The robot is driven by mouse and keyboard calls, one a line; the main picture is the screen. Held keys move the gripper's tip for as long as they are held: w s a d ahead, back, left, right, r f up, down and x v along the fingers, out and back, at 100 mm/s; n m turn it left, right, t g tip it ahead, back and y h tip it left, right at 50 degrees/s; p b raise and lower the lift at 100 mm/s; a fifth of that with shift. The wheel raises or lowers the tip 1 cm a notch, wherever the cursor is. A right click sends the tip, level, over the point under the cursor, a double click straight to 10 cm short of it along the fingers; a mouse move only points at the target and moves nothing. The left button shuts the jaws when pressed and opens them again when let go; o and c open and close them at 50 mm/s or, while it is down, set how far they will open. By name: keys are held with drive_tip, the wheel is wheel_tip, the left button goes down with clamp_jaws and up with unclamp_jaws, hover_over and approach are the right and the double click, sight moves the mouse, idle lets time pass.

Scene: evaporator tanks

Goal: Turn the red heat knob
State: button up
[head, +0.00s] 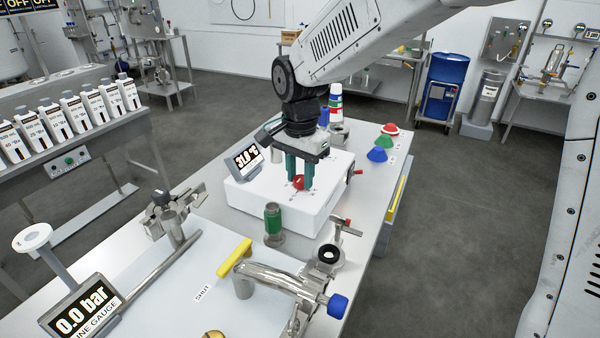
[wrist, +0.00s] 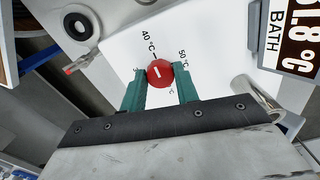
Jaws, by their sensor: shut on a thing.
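The red heat knob (head: 299,182) is on the top of a white box-shaped bath unit (head: 250,198) on the table. In the wrist view the knob (wrist: 160,73) is round, with a white pointer mark, and temperature labels such as 40 °C and 50 °C around it. My gripper (head: 300,180) points down over the unit, its green fingers on both sides of the knob. In the wrist view the fingers (wrist: 160,84) are closed on the knob. A tilted display (wrist: 300,40) reads about 31.8 °C and BATH; in the head view the display (head: 248,158) is partly covered.
A line gauge (head: 82,310) reads 0.0 bar.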

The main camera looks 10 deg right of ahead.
sight(301, 178)
drive_tip(key=shift+w+r, duration=0.1)
drive_tip(key=o, duration=1)
drive_tip(key=shift+c, duration=0.2)
wheel_tip(301, 178, up, 8)
drive_tip(key=shift+d+f, duration=0.1)
drive_tip(key=shift+f, duration=0.05)
drive_tip(key=shift+n, duration=0.5)
drive_tip(key=s+d+n, duration=0.3)
drive_tip(key=s+d, duration=0.7)
drive_tip(key=s, duration=0.3)
drive_tip(key=s+d+n+t, duration=0.1)
drive_tip(key=s+d+n, duration=0.3)
drive_tip(key=s+d, duration=0.6)
drive_tip(key=s, duration=0.4)
drive_tip(key=shift+f+n, duration=0.15)
drive_tip(key=shift+n, duration=0.15)
